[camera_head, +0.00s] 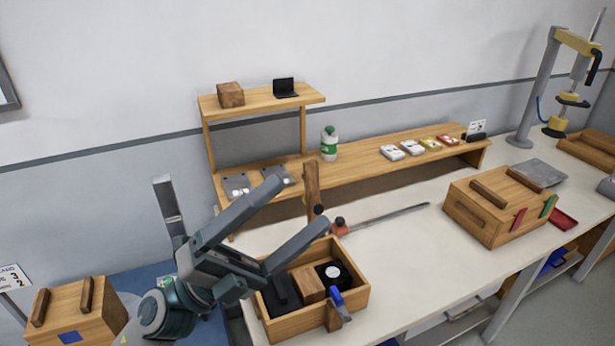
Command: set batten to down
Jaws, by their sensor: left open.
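An upright wooden strip (312,185), which looks like the batten, stands at the front of the low shelf, with a dark round knob (319,210) by its lower end. My left gripper (300,206) comes in from the lower left. Its two grey fingers are spread wide and point up and right toward the strip. The strip's lower part shows between the fingertips; I cannot tell whether they touch it. Nothing is seen held. My right gripper is not in view.
An open wooden box (360,293) with dark items and a wooden block stands below the gripper. An orange-ended grey bar (390,215) lies on the white bench. A closed wooden crate (490,218) stands to the right. A bottle (329,148) is behind the strip.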

